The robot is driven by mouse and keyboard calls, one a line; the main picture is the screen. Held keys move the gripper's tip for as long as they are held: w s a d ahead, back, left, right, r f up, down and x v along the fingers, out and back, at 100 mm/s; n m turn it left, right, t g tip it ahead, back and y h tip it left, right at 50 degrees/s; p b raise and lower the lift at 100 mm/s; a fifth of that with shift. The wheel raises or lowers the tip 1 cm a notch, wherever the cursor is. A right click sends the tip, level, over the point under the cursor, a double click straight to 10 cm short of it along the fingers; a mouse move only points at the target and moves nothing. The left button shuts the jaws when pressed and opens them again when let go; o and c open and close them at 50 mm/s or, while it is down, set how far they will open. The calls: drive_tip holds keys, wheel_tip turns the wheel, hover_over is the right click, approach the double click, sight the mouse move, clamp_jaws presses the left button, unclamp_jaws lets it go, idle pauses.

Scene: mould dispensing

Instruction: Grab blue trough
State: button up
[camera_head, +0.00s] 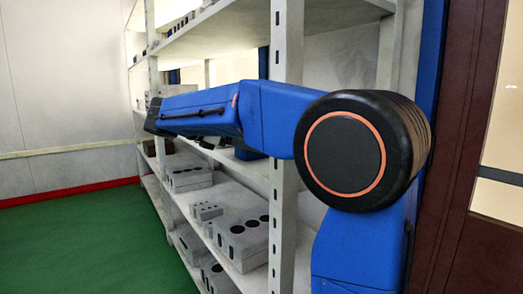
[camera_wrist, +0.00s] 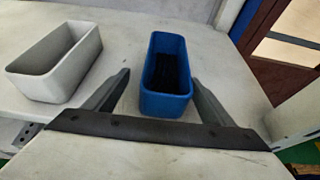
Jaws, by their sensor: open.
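The blue trough (camera_wrist: 165,106) stands upright on a pale shelf in the wrist view, a rectangular open-topped box with its short end towards me. Its inside looks dark; I cannot tell whether that is contents or shadow. My gripper (camera_wrist: 160,82) is open, with one grey finger to the left of the trough and one to the right. The fingers overlap the trough's near part in the picture and appear apart from its walls. I cannot tell their height against its rim. In the head view my arm hides the gripper.
A grey-white trough (camera_wrist: 55,62) stands on the same shelf to the left of my left finger. A shelf post is at the right edge of the wrist view. In the head view, a rack (camera_head: 286,190) holds grey blocks with holes (camera_head: 242,238) on lower shelves; green floor lies left.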

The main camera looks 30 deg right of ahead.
drive_tip(key=shift+s+r+x, duration=0.1)
drive_tip(key=shift+s+x, duration=0.05)
drive_tip(key=shift+x, duration=0.7)
drive_tip(key=shift+s+r+x, duration=0.1)
drive_tip(key=shift+s+x, duration=0.05)
drive_tip(key=shift+x, duration=0.75)
drive_tip(key=shift+s+r+x, duration=0.1)
drive_tip(key=shift+x, duration=0.75)
drive_tip(key=shift+d+f, duration=0.2)
drive_tip(key=shift+d, duration=0.35)
drive_tip(key=c, duration=1.2)
drive_tip(key=shift+r, duration=0.1)
